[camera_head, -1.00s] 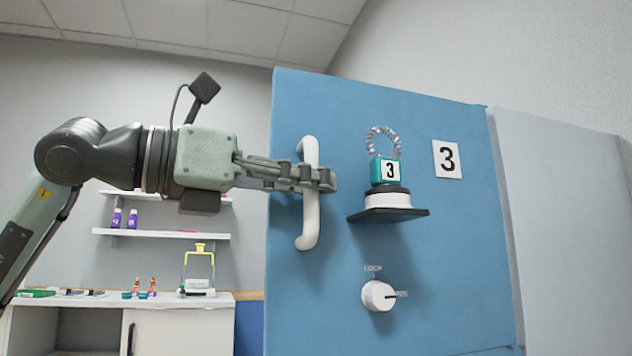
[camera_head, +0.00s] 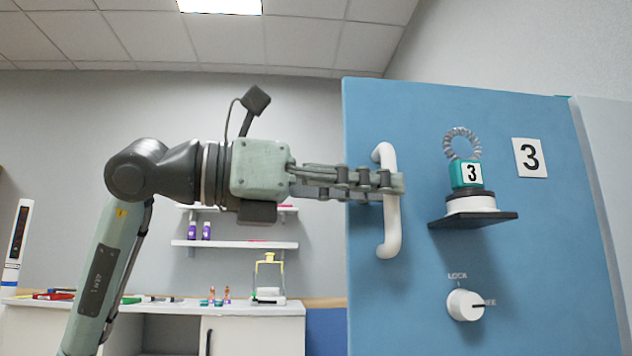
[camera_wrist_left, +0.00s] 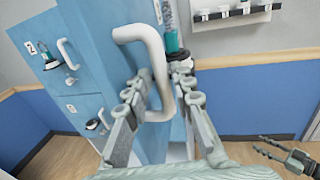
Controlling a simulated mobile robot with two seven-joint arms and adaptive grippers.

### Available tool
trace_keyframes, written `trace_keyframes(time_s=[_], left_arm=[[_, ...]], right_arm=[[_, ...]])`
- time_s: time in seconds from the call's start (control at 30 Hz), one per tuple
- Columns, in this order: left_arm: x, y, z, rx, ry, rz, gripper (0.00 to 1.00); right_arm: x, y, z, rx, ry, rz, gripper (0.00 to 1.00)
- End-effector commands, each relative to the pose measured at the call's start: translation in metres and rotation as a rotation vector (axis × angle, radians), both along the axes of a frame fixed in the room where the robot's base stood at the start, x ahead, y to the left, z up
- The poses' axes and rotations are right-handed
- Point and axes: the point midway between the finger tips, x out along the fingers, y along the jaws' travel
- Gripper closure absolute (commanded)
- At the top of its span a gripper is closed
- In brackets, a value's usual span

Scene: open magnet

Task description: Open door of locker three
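The blue door of locker three (camera_head: 420,120) carries a white handle (camera_head: 386,240), a "3" label (camera_head: 530,157) and a white knob (camera_head: 465,305) below a "LOCK" mark. A teal block marked 3 (camera_head: 466,174) with a metal ring stands on a white base on a dark ledge on the door. My left gripper (camera_head: 392,184) has its fingers around the handle's upright bar and seems shut on it. In the left wrist view the handle (camera_wrist_left: 140,33) runs between the fingers (camera_wrist_left: 162,85). My right gripper (camera_wrist_left: 285,152) shows there at the lower right, open and empty.
Another locker with a "2" label (camera_wrist_left: 32,47) and its own handle stands to the left in the left wrist view. A white counter (camera_head: 250,309) and wall shelves (camera_head: 235,244) with small items are behind my left arm. Bare floor (camera_wrist_left: 65,158) shows below the lockers.

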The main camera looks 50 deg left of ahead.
Motion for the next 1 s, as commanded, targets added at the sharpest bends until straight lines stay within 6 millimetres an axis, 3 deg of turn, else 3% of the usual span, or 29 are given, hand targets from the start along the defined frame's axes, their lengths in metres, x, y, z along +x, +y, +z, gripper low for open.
trace_keyframes(time_s=[0.2, 0.43, 0.6, 1.0], left_arm=[[-0.047, 0.016, 0.001, -0.002, -0.006, -0.003, 0.77], [-0.082, 0.029, 0.001, -0.001, -0.002, 0.000, 0.77], [-0.092, 0.032, 0.000, 0.001, 0.001, 0.000, 0.77], [-0.093, 0.033, 0.000, 0.001, 0.001, 0.001, 0.77]], right_arm=[[0.000, 0.000, 0.001, 0.001, -0.002, 0.001, 0.60], [0.000, 0.000, 0.001, 0.000, -0.002, 0.001, 0.60], [0.000, 0.000, 0.001, 0.000, -0.003, 0.002, 0.60], [0.000, 0.001, 0.001, 0.001, -0.003, 0.002, 0.60]])
